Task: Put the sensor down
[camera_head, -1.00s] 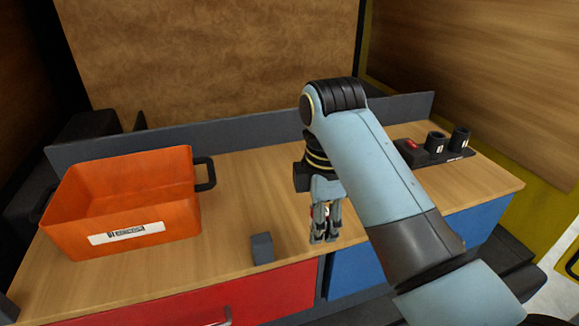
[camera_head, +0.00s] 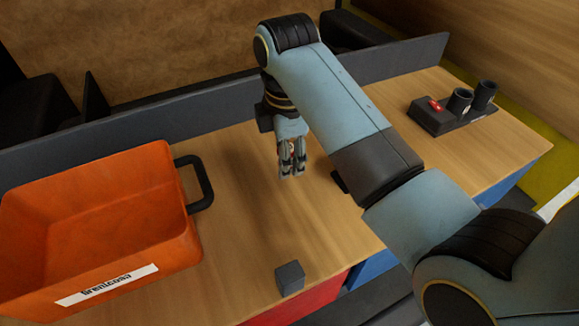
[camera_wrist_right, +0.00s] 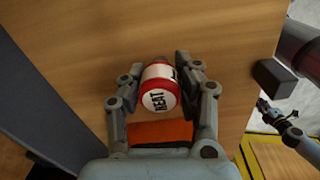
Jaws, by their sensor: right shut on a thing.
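The sensor is a red and white cylinder (camera_wrist_right: 158,90) marked HEAT, seen in the right wrist view. My right gripper (camera_wrist_right: 154,82) is shut on it, with a finger on each side. In the head view the right gripper (camera_head: 291,172) points down over the middle of the wooden worktop (camera_head: 245,220), and the sensor is mostly hidden by the fingers. I cannot tell its height above the wood. My left gripper (camera_wrist_right: 266,108) shows small at the right of the wrist view, off the worktop; its opening is unclear. It is not in the head view.
An orange bin (camera_head: 150,225) with dark handles stands on the left. A small dark grey block (camera_head: 290,278) sits near the front edge. A dark holder (camera_head: 440,118) with two cups and a red part stands at the right. A grey ledge (camera_head: 210,110) runs along the back.

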